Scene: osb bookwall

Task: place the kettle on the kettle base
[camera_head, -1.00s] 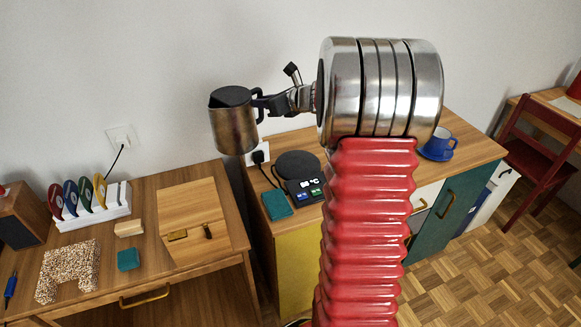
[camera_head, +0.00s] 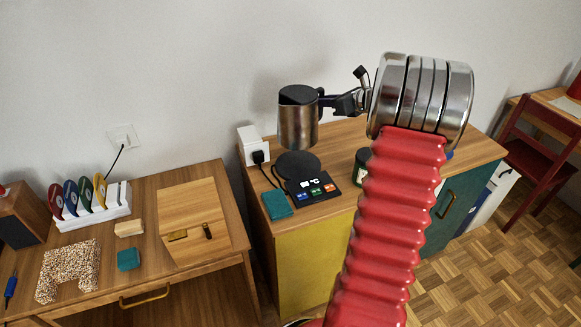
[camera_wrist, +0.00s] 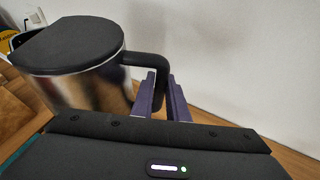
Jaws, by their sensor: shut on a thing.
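The kettle (camera_head: 298,124) is a steel jug with a black lid and black handle, upright in the head view. My gripper (camera_head: 327,104) is shut on its handle from the right. The kettle also shows in the wrist view (camera_wrist: 95,85), with my gripper's fingers (camera_wrist: 164,98) at the handle. The kettle base is a round black plate (camera_head: 298,166) with a control panel (camera_head: 314,188) in front, on the wooden cabinet top. The kettle appears above the base, with a small gap showing between them.
A white socket box (camera_head: 252,147) with a black plug stands left of the base. A teal block (camera_head: 277,205) lies in front of it. A dark jar (camera_head: 362,160) stands to the right, partly behind my arm. The wall is close behind.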

